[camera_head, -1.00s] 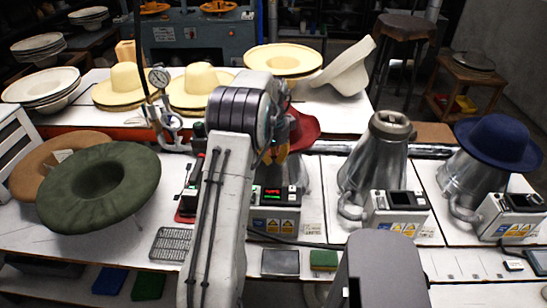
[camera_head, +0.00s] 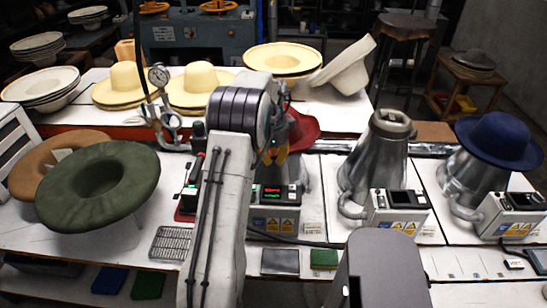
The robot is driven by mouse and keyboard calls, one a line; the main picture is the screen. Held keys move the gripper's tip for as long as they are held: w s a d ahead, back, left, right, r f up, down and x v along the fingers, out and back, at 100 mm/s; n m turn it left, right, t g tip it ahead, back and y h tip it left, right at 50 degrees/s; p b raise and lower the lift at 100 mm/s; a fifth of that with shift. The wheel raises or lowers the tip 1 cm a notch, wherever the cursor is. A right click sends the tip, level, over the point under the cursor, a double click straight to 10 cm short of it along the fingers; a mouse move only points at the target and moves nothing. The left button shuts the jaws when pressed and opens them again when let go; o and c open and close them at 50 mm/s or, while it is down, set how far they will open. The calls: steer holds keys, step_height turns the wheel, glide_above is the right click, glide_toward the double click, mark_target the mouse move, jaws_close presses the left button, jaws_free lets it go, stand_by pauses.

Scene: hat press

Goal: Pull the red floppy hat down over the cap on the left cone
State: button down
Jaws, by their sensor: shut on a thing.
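The red floppy hat (camera_head: 304,131) is at the left cone. Only its right part shows, because my arm covers the rest. The left cone (camera_head: 306,168) stands below the hat, also mostly hidden behind my arm. My gripper (camera_head: 279,155), with orange-yellow fingers, is at the hat's front brim, shut on it. The exact contact is partly hidden. The cap on the cone cannot be seen, and I cannot tell how far down over it the hat sits.
A control box (camera_head: 274,208) stands in front of the left cone. A bare metal cone (camera_head: 374,160) and a cone with a blue hat (camera_head: 498,140) stand to the right. A green hat (camera_head: 97,190) lies at left. Cream hats (camera_head: 195,88) line the back table.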

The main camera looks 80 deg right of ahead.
stand_by(0.4)
steer(key=c, duration=1.2)
jaws_free()
steer(key=shift+a+r+p, duration=0.2)
steer(key=shift+r+p, duration=1.4)
steer(key=shift+r, duration=2.15)
steer(key=shift+a, duration=0.1)
